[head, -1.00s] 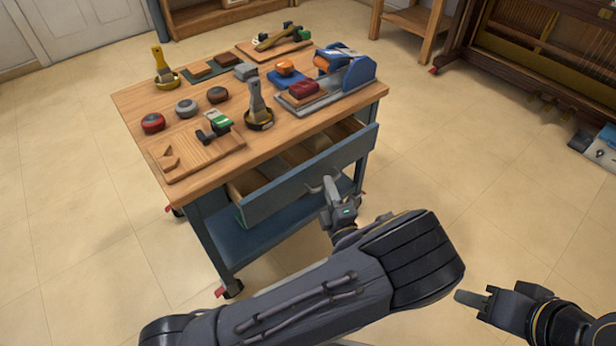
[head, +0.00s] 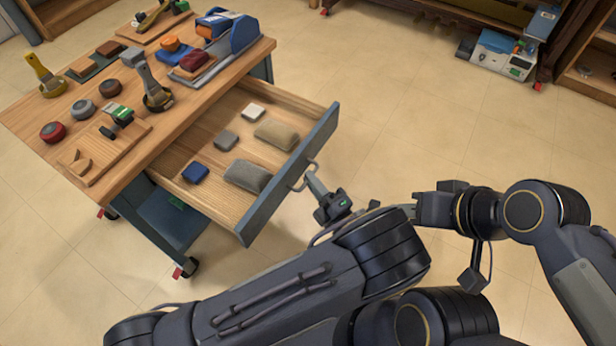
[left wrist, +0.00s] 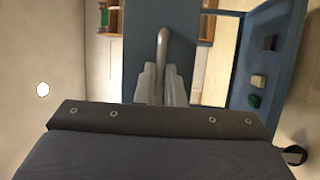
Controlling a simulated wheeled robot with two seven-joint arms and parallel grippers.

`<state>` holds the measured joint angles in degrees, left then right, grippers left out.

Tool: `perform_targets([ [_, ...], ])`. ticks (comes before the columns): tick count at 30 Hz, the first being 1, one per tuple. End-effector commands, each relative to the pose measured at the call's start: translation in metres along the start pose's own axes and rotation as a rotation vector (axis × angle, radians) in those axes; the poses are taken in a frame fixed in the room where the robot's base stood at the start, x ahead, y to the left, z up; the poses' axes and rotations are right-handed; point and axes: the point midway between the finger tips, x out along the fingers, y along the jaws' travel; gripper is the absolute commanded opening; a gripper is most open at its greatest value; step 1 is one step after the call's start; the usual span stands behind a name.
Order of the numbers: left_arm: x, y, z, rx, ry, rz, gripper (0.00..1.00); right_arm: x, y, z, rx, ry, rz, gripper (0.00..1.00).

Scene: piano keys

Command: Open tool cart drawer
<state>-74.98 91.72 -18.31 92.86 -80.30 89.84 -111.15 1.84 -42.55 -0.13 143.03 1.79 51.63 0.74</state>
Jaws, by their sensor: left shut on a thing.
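The tool cart (head: 140,108) has a wooden top and a blue-grey frame. Its wooden drawer (head: 215,168) is pulled well out. The drawer's blue-grey front (head: 292,178) carries a metal bar handle (head: 303,176). My left gripper (head: 313,186) is shut on this handle. In the left wrist view its two fingers (left wrist: 162,84) lie on both sides of the handle bar (left wrist: 162,45), against the drawer front (left wrist: 140,30). My right gripper (head: 425,207) is over the floor to the right, away from the cart; its fingers do not show clearly.
The drawer holds a blue block (head: 195,172), small grey and white blocks, and two cushion-like pieces (head: 247,176). Brushes, discs and a blue tool (head: 232,35) stand on the cart top. Open floor (head: 400,120) lies right of the drawer. Shelving stands at the far right.

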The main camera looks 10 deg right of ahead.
Motion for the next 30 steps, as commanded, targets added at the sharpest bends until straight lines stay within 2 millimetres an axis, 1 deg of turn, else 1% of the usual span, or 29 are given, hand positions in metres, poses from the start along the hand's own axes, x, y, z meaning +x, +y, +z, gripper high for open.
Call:
perform_targets([
  [14,-0.0012,-0.0014,0.0,0.002,0.0,-0.004,0.0,-0.0004,-0.0002,-0.0002,0.0,0.0,0.0,0.36],
  [15,-0.0012,-0.0014,0.0,0.002,0.0,-0.004,0.14,-0.0004,-0.0002,-0.0002,0.0,0.0,0.0,0.36],
  [19,-0.001,-0.0009,0.0001,0.001,0.0,-0.002,0.31,-0.0004,-0.0002,-0.0002,0.0,0.0,0.0,0.36],
  [30,-0.0007,-0.0008,-0.0017,0.001,0.001,-0.001,0.31,-0.0011,-0.0006,-0.0006,0.0,0.0,0.0,0.36],
])
